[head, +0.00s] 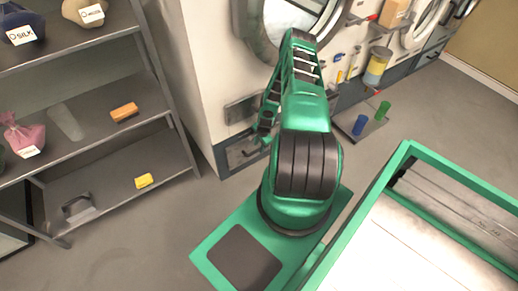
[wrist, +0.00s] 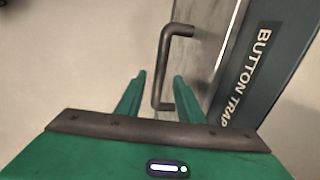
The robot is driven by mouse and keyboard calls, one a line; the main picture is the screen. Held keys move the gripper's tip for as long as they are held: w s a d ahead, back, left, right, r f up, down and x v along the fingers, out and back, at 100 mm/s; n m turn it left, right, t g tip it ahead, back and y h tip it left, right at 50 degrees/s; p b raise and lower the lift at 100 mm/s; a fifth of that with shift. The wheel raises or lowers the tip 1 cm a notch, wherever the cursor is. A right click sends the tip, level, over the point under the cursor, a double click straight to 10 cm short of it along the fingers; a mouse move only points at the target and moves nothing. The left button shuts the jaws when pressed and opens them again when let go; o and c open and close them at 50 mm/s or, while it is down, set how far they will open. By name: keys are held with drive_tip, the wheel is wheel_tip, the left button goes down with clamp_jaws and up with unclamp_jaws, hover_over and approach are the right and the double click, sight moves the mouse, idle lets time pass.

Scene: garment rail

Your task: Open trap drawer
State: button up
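The trap drawer (head: 240,153) is a grey metal front low in the dark base strip of the left washing machine. In the wrist view its front (wrist: 208,50) stands beside a dark panel lettered "BUTTON TRAP" (wrist: 245,75). A dark bar handle (wrist: 163,60) sticks out from the front. My gripper (wrist: 158,77) is open, and the lower part of the handle shows between its two green fingers. I cannot tell whether either finger touches it. In the head view my gripper (head: 265,127) is close to the drawer and partly hidden by my arm.
A tray (head: 362,128) with blue and green cups lies right of my arm. Floor before the drawer is clear.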

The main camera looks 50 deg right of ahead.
drive_tip(key=shift+w+f, duration=0.25)
drive_tip(key=shift+f, duration=1.05)
